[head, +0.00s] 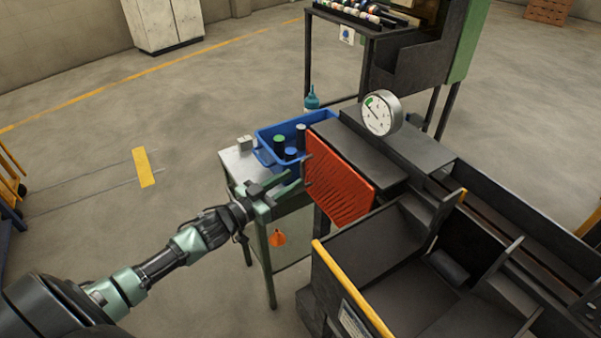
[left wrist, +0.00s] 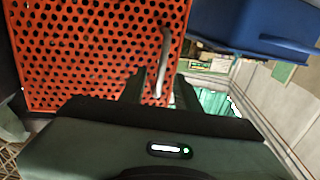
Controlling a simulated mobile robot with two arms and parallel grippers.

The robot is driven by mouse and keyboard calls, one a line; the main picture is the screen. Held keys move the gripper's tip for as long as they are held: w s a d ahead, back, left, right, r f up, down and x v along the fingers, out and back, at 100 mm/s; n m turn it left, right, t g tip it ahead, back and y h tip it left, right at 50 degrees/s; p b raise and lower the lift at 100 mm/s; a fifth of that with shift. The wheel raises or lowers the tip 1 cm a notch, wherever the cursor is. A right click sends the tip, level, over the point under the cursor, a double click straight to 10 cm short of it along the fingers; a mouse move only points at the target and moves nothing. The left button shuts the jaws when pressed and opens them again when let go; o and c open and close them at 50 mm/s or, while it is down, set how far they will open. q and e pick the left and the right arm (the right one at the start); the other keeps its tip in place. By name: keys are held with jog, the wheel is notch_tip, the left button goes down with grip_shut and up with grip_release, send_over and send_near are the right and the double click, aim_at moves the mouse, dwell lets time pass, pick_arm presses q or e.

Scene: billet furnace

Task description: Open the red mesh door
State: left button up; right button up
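The red mesh door (head: 340,182) stands on the left face of a dark machine housing and looks shut against it. It fills the upper left of the left wrist view (left wrist: 85,50). Its grey bar handle (left wrist: 164,60) is near the door's right edge there. My left gripper (head: 297,180) is at the handle side of the door. In the left wrist view its two dark fingers (left wrist: 161,88) are apart, with the handle's lower end showing between them. I cannot tell whether they touch it. My right gripper is not in view.
A blue bin (head: 265,150) with dark cylinders sits on a small table (head: 237,165) just behind my left gripper. An orange tag (head: 277,238) hangs at its front. A round gauge (head: 381,113) tops the machine. A yellow-edged dark trough (head: 352,290) is in front.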

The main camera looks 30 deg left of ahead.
pick_arm(q)
jog(key=shift+x, duration=1.85)
jog(key=shift+a, duration=0.1)
jog(key=shift+c, duration=0.3)
jog(key=shift+f, duration=0.1)
grip_shut()
